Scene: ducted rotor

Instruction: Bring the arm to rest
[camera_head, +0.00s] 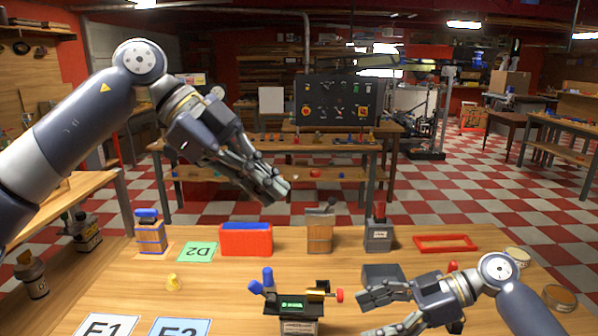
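My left arm reaches in from the left, and its gripper (274,188) is raised in the air above the back of the wooden table (225,290). Its fingers point down and to the right and overlap in this view, so their gap is not clear. I see nothing held in it. My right gripper (366,314) is low over the front right of the table, pointing left. Its two fingers are apart, and no object shows between them. It is just right of a dark device with a green display (293,305).
Along the table's back stand a blue-topped wooden block (151,236), a green D2 card (198,252), a red bin (246,240), a wooden box (319,234), a grey box (379,236) and a red frame (445,243). A yellow piece (173,282) lies front left.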

